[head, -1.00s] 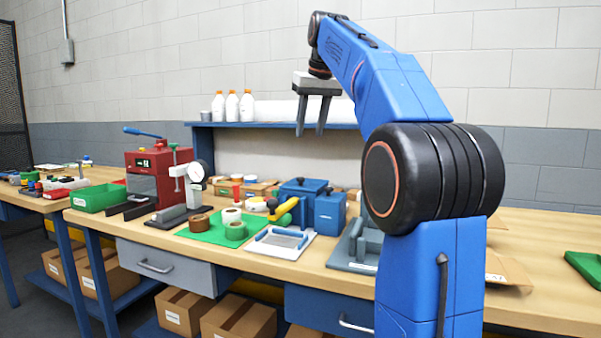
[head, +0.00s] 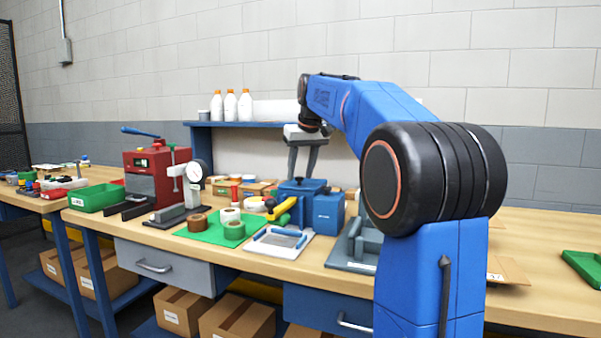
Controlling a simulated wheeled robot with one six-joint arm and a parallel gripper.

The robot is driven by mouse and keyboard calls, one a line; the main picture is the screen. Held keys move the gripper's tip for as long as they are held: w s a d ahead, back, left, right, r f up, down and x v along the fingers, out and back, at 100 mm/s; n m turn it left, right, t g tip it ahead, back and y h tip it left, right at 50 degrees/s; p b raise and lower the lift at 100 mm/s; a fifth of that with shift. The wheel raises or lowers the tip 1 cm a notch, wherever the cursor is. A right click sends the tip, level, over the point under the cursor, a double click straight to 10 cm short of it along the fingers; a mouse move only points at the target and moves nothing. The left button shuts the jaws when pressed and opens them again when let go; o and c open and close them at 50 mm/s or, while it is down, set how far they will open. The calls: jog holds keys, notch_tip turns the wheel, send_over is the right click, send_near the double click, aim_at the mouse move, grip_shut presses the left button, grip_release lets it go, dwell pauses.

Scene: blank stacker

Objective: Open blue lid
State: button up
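A blue box stands on the workbench near its middle, with a blue lid (head: 314,187) on top and a small dark knob on the lid. The lid looks closed. My gripper (head: 301,176) points down just above the lid, with its two grey fingers apart. The fingertips are close to the knob, one on either side as seen from here. I cannot tell whether they touch the knob or the lid.
A second blue box (head: 329,212) stands close on the right. A yellow-handled tool (head: 284,207), tape rolls (head: 234,230) on a green mat, and a white tray (head: 279,242) lie in front and left. A shelf with white bottles (head: 231,105) is behind.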

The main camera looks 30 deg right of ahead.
jog(key=shift+w+f, duration=0.1)
jog(key=shift+f, duration=0.05)
grip_shut()
